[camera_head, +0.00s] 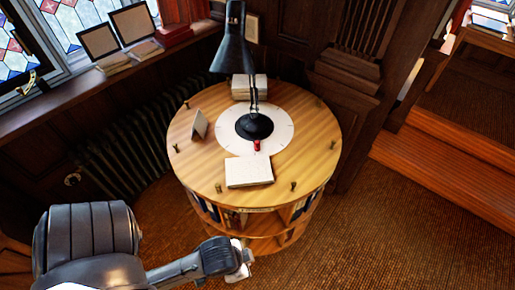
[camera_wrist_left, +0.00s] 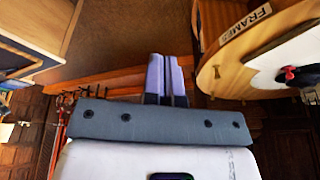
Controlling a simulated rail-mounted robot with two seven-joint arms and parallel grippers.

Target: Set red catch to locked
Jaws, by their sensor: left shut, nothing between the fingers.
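The red catch (camera_head: 257,145) is a small red piece at the front of the black lamp base, on the white disc (camera_head: 228,147) of the round wooden table. In the left wrist view a bit of red (camera_wrist_left: 282,75) shows beside a black part at the right edge; its setting is too small to tell. My left gripper (camera_head: 243,262) is in front of the table, lower than its top and apart from the catch. In the left wrist view its two fingers (camera_wrist_left: 166,75) are together with nothing between them. My right gripper is not in view.
The round table (camera_head: 310,125) carries a black desk lamp (camera_head: 234,52), a pale book (camera_head: 249,171), a small standing card (camera_head: 198,125), a stack (camera_head: 249,87) and several small pegs around its rim. Shelves with books are below. A wooden step (camera_head: 440,160) lies to the right.

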